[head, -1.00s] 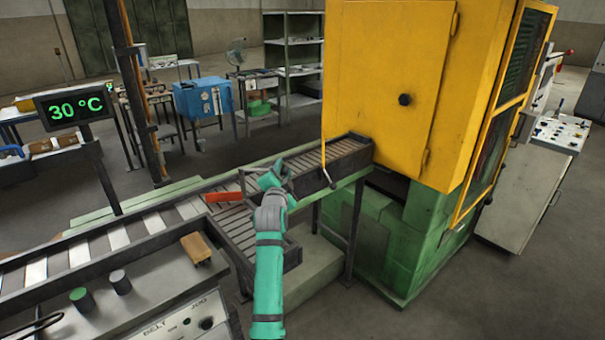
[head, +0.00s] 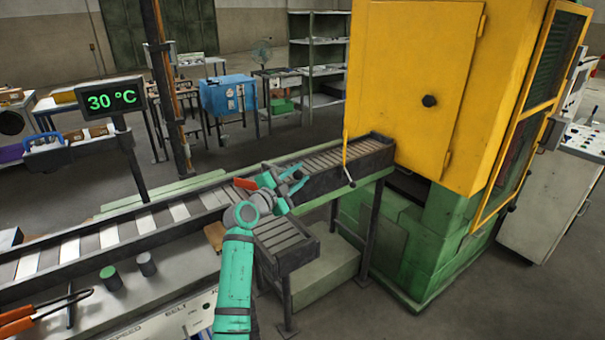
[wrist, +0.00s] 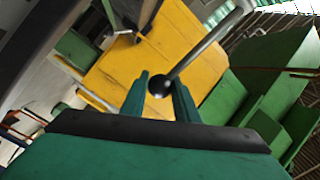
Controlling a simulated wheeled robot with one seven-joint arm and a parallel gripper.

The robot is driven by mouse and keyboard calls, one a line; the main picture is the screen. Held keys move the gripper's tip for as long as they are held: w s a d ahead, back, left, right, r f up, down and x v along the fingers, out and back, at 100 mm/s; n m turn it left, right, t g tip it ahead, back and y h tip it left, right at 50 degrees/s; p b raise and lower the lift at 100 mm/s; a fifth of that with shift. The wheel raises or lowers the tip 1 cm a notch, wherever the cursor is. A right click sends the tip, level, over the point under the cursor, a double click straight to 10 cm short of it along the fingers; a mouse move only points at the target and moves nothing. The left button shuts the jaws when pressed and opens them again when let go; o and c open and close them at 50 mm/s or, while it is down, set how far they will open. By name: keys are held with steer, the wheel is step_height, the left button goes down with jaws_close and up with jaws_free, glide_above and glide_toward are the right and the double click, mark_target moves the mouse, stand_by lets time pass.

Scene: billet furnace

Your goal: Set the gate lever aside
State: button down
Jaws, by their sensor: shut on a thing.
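In the wrist view a grey rod with a dark ball end, which I take for the gate lever (wrist: 202,48), has its ball between my two fingers. The rod slants from the ball to the upper right. My gripper (head: 297,181) is shut on it at the ball end and hangs beside the roller conveyor in the head view. In that view the held rod is not clear. A red-orange piece (head: 245,184) shows just left of my gripper; I cannot tell whether it belongs to the lever.
The roller conveyor (head: 150,222) runs to the yellow furnace (head: 410,80) on its green base. A thin hanging rod with a dark knob (head: 351,184) is right of my gripper. Dark floor (head: 390,322) is free at the front.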

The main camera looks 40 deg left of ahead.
steer(key=shift+s+d+f+m+h, duration=0.1)
steer(key=shift+s+m+h, duration=0.15)
steer(key=shift+s+h, duration=0.15)
steer(key=shift+s+d+f+m+h, duration=0.1)
steer(key=shift+s+m+h, duration=0.15)
steer(key=shift+h, duration=0.25)
steer(key=c, duration=1.7)
jaws_free()
steer(key=o, duration=0.3)
steer(key=shift+s+a+r, duration=0.1)
steer(key=s, duration=1)
steer(key=shift+s+d, duration=0.35)
steer(key=shift+s, duration=0.05)
